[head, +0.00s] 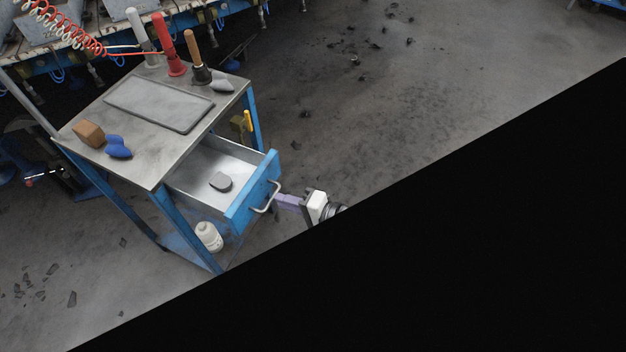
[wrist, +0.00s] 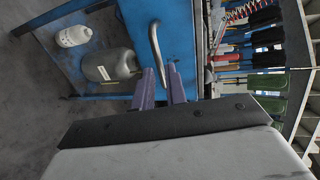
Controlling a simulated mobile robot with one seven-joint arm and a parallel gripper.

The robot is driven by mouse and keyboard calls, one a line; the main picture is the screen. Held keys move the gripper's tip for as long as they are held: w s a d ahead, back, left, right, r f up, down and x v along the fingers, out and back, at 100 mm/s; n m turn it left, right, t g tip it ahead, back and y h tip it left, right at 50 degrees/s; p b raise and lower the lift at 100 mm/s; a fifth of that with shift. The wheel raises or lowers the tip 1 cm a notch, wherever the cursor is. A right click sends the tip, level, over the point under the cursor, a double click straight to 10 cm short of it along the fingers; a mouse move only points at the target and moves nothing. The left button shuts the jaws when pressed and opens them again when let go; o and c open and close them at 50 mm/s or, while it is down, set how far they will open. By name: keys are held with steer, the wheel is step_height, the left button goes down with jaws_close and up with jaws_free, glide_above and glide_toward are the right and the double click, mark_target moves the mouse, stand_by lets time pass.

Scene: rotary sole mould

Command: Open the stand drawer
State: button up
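The stand drawer (head: 240,206) is pulled well out of the blue stand, with its metal inside showing and a small grey block (head: 220,182) lying in it. Its curved metal handle (head: 271,197) is on the blue front and also shows in the wrist view (wrist: 155,45). My gripper (head: 280,199) is at the handle, coming from the right. In the wrist view its two purple fingers (wrist: 162,76) lie on either side of the handle's lower end, with little gap, and look shut on it.
The stand's grey top (head: 130,150) holds a flat plate (head: 160,104), a brown block (head: 88,134), a blue piece (head: 118,147) and upright tools at the back. A white bottle (head: 209,236) stands on the lower shelf.

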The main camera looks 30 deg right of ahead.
steer(key=b+v, duration=0.1)
steer(key=v, duration=0.8)
steer(key=shift+s, duration=0.15)
